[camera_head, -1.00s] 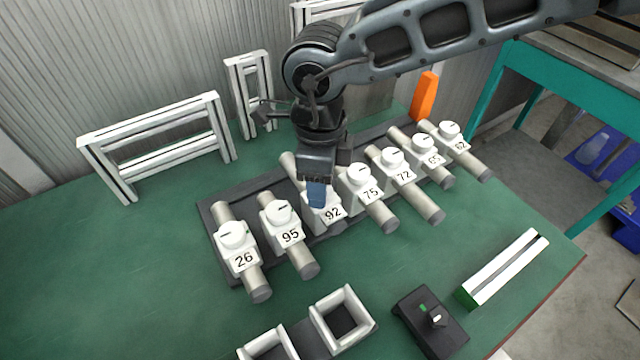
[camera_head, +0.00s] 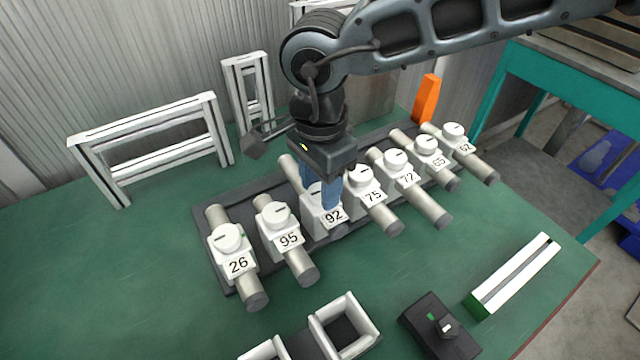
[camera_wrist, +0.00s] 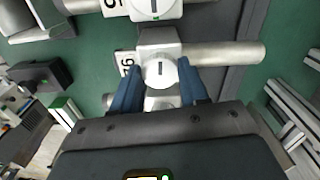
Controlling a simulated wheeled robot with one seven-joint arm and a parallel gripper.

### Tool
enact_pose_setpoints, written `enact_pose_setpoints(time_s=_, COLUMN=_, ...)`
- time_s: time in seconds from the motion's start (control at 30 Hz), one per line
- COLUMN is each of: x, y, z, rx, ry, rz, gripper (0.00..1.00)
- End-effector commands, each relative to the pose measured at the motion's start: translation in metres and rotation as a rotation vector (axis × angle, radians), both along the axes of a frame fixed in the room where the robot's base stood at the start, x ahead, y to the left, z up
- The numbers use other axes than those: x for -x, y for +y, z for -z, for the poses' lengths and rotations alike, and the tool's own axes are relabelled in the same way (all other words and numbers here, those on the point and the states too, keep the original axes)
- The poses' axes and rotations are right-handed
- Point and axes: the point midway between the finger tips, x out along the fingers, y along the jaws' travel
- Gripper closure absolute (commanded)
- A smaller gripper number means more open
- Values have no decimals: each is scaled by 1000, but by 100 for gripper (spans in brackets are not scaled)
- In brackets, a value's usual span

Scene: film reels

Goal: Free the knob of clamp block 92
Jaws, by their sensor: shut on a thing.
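Clamp block 92 (camera_head: 333,216) is a white block on a grey rod, third from the left in the row in the head view. My gripper (camera_head: 319,196) points down over it, its two blue fingers on either side of the white round knob (camera_wrist: 160,73). In the wrist view my gripper (camera_wrist: 161,88) is shut on that knob, a finger against each side. The knob's dark slot shows in the wrist view, roughly parallel to the fingers. The fingers partly hide the knob in the head view.
Block 95 (camera_head: 289,240) and block 26 (camera_head: 238,265) stand to the left, block 75 (camera_head: 374,196) close to the right, with several more beyond. White frames (camera_head: 150,150) stand behind. A black box with a switch (camera_head: 438,328) lies in front. The left of the green table is clear.

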Motion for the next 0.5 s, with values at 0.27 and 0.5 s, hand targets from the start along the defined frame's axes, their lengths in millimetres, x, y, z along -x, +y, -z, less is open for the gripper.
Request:
enact_pose_setpoints(time_s=0.27, x=-1, y=0, z=-1, rx=-1, ry=-2, rz=-84, gripper=87)
enact_pose_setpoints(time_s=0.5, x=-1, y=0, z=-1, rx=-1, ry=-2, rz=-102, gripper=87)
